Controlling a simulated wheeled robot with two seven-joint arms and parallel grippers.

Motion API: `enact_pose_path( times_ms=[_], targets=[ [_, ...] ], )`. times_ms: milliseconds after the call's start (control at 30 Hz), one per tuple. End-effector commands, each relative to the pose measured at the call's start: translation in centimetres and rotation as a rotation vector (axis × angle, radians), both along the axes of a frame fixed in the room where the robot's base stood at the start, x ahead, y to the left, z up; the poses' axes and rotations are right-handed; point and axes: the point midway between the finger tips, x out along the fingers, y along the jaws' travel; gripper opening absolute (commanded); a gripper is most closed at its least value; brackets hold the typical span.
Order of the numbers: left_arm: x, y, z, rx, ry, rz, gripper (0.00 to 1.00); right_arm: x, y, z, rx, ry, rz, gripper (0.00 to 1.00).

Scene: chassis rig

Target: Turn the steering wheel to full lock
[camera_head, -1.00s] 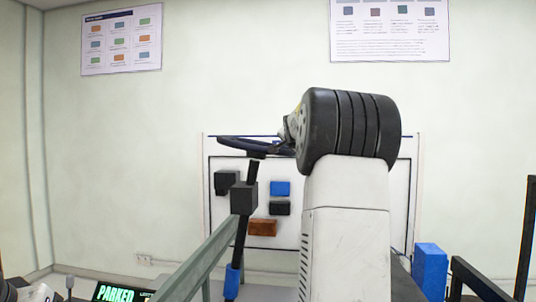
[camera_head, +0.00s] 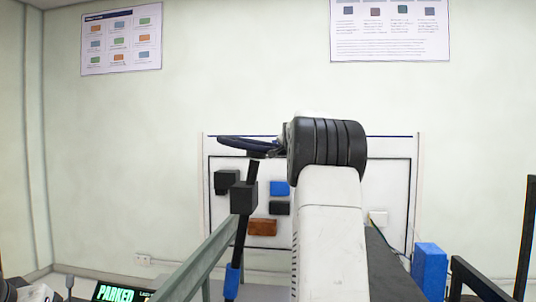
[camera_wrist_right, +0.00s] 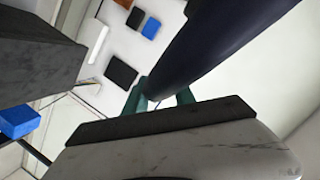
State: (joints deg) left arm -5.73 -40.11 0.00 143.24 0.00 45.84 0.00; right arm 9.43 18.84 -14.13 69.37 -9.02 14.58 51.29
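The dark blue steering wheel (camera_head: 243,144) sits tilted at the top of a thin black steering column (camera_head: 241,240), left of centre in the head view. My right arm stands in front of its right side and hides that part and my right gripper. In the right wrist view the wheel's thick dark rim (camera_wrist_right: 215,45) runs down from the upper right to between the two green fingers of my right gripper (camera_wrist_right: 161,97). The fingers lie against both sides of the rim and look shut on it. My left gripper is not in view.
A black box (camera_head: 244,198) is on the column, beside a grey-green frame rail (camera_head: 208,262). A blue block (camera_head: 429,270) and black bars stand at the right. A board with coloured blocks (camera_head: 262,227) is behind. A green "PARKED" display (camera_head: 115,293) is at lower left.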

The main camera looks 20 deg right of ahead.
Motion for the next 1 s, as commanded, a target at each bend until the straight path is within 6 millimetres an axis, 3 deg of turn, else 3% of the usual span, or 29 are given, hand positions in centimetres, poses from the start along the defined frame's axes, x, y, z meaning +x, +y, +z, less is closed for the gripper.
enact_pose_path(
  times_ms=[67,1000],
  targets=[
    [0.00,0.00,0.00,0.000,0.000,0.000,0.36,-0.09,-0.17,-0.34,0.001,0.008,-0.003,0.00],
    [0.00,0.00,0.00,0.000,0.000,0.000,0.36,-0.17,-0.39,-0.96,0.001,0.022,-0.006,0.00]
  ],
)
